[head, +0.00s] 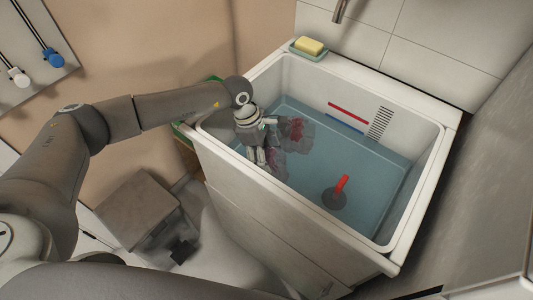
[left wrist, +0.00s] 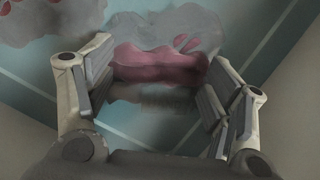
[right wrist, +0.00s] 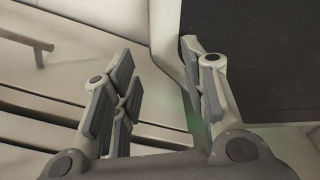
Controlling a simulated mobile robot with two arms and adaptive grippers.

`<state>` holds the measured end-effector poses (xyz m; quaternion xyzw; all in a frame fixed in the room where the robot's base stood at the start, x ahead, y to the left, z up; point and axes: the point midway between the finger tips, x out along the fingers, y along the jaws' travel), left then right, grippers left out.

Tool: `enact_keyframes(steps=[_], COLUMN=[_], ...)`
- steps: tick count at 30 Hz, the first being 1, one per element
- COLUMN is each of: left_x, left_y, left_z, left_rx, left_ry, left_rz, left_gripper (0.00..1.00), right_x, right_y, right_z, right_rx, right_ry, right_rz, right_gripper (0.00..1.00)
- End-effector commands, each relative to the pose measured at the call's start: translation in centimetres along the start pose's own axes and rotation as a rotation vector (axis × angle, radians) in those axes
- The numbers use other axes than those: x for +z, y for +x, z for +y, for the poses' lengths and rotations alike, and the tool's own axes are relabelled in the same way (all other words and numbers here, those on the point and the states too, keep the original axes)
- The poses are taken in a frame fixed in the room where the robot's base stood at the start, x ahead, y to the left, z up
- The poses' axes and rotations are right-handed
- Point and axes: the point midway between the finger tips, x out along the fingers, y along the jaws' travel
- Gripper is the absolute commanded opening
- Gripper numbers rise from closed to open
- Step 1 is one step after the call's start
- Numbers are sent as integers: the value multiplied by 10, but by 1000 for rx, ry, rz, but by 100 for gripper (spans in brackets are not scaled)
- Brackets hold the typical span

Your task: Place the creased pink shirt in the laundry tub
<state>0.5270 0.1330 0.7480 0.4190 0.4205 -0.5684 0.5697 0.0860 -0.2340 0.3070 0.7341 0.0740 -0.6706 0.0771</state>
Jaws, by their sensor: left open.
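The white laundry tub (head: 425,190) holds bluish water. A creased cloth, pink with grey patches (head: 293,130), lies in the water at the tub's left side and looks like the pink shirt. My left gripper (head: 263,157) points down inside the tub over it and hides part of it. In the left wrist view the pink cloth (left wrist: 160,63) shows between and beyond the spread fingers, not clamped. My right gripper (right wrist: 157,60) is open and empty in the right wrist view, away from the tub's inside.
A yellow soap bar (head: 310,46) sits in a green dish on the tub's back rim. A red-handled plug (head: 341,185) lies on the tub floor. A metal spout (head: 339,10) hangs above the back wall. A grey box (head: 137,208) stands left of the tub.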

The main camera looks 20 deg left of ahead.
Motion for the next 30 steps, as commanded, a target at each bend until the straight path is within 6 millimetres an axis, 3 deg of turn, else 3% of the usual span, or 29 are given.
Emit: enact_keyframes(steps=[1,9,15,30], left_x=[1,2,1,0], left_y=[-15,-73,-103,-112], left_z=[1,1,0,0], left_rx=[3,3,2,1], left_ry=[-1,-1,-1,0], left_rz=[0,-1,-1,-1], left_gripper=[76,76,76,76], right_x=[-2,-5,-6,-6], right_y=[-10,-41,-54,-56], right_z=[-1,0,0,3], right_rx=[-1,-1,-1,2], right_ry=[0,1,0,-1], right_rz=[1,2,2,1], right_gripper=[40,40,40,40])
